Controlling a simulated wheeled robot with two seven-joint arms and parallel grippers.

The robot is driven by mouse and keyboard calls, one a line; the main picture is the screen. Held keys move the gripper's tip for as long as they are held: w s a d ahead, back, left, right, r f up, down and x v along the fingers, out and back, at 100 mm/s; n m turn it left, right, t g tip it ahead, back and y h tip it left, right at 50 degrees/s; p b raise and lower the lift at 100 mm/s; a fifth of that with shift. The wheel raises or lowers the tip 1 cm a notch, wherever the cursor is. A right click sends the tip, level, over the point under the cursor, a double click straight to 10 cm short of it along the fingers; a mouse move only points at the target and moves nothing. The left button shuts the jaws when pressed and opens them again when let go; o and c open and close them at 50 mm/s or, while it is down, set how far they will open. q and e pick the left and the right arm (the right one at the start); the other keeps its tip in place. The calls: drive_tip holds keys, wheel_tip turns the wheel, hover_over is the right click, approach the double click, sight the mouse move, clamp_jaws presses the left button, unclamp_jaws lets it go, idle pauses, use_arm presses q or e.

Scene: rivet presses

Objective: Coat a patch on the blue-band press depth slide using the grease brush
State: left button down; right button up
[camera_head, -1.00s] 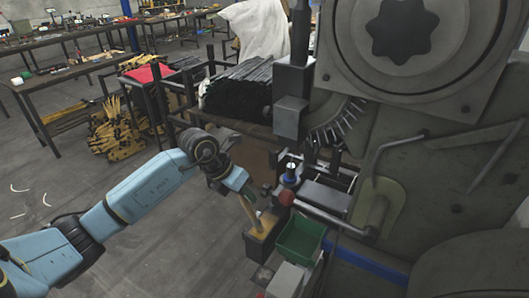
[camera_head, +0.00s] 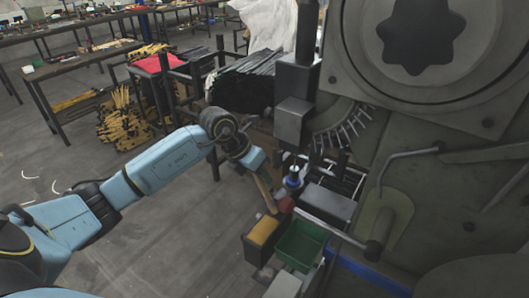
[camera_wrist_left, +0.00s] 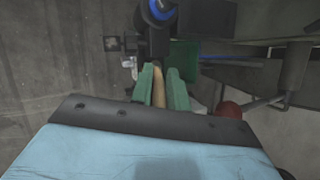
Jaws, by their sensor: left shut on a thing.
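My left gripper (camera_head: 257,168) is shut on the grease brush (camera_head: 266,194), whose wooden handle slants down beneath it. In the left wrist view the tan handle (camera_wrist_left: 159,88) lies between the two green fingers (camera_wrist_left: 162,85). The brush's lower end is above the yellow-topped dark box (camera_head: 262,232), near a red knob (camera_head: 286,205); its bristles are not clear. The large grey press (camera_head: 465,150) fills the right side, with a blue band (camera_head: 365,270) low on it. A blue-ringed post (camera_head: 293,178) stands just right of the brush. I cannot tell which part is the depth slide.
A green bin (camera_head: 300,243) sits right of the yellow-topped box. A lever handle (camera_head: 400,165) juts from the press. A rack of dark bars (camera_head: 245,85) stands behind my wrist. The floor at left is open.

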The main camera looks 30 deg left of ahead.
use_arm(q)
drive_tip(key=shift+s+r+p, duration=0.15)
drive_tip(key=shift+r+p, duration=0.1)
drive_tip(key=shift+r, duration=0.3)
drive_tip(key=shift+s+r+p, duration=0.15)
drive_tip(key=shift+r+p, duration=0.1)
drive_tip(key=shift+r, duration=0.25)
drive_tip(key=shift+w+r+p, duration=0.1)
drive_tip(key=shift+r+p, duration=0.45)
drive_tip(key=shift+r, duration=0.15)
drive_tip(key=shift+r+p, duration=0.85)
drive_tip(key=shift+r, duration=0.35)
